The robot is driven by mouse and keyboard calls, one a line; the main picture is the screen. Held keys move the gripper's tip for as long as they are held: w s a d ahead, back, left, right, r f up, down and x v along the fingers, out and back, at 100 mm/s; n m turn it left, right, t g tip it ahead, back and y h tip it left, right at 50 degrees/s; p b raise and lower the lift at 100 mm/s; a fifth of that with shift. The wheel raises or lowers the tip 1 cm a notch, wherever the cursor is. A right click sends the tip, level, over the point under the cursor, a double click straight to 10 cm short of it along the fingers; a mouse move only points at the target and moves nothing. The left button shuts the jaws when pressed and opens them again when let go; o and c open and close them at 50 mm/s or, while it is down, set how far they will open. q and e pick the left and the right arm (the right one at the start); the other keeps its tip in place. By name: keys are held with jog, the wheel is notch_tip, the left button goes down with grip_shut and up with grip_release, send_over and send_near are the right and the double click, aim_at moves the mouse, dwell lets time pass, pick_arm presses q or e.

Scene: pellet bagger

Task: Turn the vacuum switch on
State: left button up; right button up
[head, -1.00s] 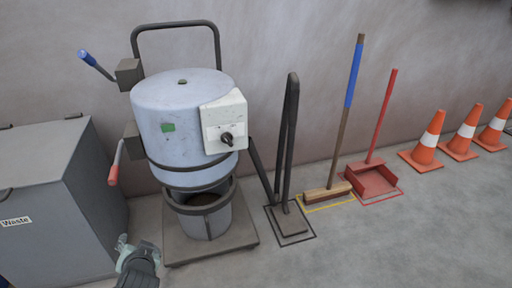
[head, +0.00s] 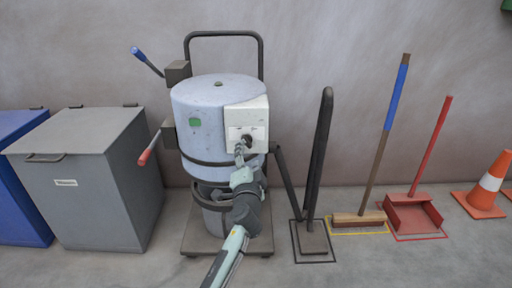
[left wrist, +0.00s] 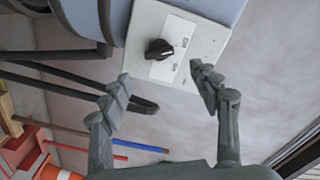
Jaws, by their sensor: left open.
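The vacuum switch is a black rotary knob (left wrist: 158,49) on a white plate with printed labels, set on a pale switch box (head: 246,115). The box is fixed to the front right of the light blue vacuum drum (head: 205,125). In the head view the knob (head: 247,138) shows just above my left gripper (head: 240,152), which partly covers the plate. In the left wrist view my left gripper (left wrist: 165,90) is open and empty, with its two fingers spread on either side of the knob's line. The knob is ahead of the fingertips, apart from them. My right gripper is out of view.
A grey waste bin (head: 95,185) stands left of the vacuum, with a red-tipped lever (head: 147,155) between. A black pedal stand (head: 318,170), broom (head: 385,150), red dustpan (head: 412,213) and cone (head: 487,185) stand to the right.

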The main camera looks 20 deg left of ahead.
aim_at(248, 143)
pick_arm(q)
jog(key=x, duration=0.6)
jog(key=shift+w+a+f, duration=0.1)
jog(key=shift+a, duration=0.05)
jog(key=shift+w+a, duration=0.15)
jog(key=shift+w, duration=0.3)
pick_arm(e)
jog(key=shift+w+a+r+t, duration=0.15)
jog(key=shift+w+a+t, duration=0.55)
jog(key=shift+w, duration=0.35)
pick_arm(q)
jog(key=shift+c, duration=0.2)
jog(key=c, duration=1.1)
